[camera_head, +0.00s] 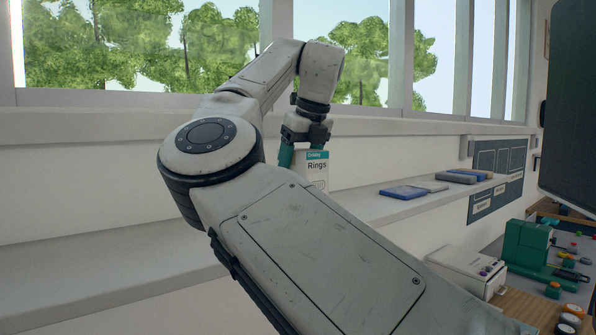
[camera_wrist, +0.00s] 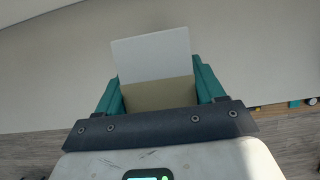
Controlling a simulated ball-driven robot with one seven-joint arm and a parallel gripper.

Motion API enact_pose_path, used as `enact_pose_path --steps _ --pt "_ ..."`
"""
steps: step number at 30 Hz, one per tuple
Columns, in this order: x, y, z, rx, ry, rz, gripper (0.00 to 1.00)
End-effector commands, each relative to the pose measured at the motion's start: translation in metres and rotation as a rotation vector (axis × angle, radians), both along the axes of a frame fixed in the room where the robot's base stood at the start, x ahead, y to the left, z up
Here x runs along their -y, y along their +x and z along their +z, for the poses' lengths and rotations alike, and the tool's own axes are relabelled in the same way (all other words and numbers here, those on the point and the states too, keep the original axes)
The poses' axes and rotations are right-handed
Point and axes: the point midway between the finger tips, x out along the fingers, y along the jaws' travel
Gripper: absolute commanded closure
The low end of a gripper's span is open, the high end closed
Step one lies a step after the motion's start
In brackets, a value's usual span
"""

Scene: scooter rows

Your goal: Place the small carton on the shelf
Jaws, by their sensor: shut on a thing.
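The small carton (camera_head: 317,170), white with a teal band and the word "Rings", is held upright in my gripper (camera_head: 306,160) in the head view. One teal finger shows at its left side. My forearm hides the carton's lower end, so I cannot tell whether it touches the shelf. In the wrist view the carton (camera_wrist: 152,56) shows a pale face and a tan face between the two teal fingers of my gripper (camera_wrist: 158,85). The long white shelf (camera_head: 372,207) runs along the wall below the windows, behind my arm.
A blue flat item (camera_head: 403,192) and grey and blue flat items (camera_head: 456,177) lie on the shelf to the right. A white box (camera_head: 468,270) and a green device (camera_head: 528,248) stand on a cluttered bench at lower right. A dark panel (camera_head: 570,100) fills the right edge.

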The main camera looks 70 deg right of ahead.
Motion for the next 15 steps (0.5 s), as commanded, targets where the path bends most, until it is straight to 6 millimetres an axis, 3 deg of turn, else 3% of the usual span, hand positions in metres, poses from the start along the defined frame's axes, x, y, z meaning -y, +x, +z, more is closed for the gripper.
enact_pose_path --steps 6,15 --pt "-0.002 0.001 -0.023 -0.001 0.000 0.003 0.70" --pt "-0.002 0.001 -0.025 -0.001 0.000 0.003 0.70"
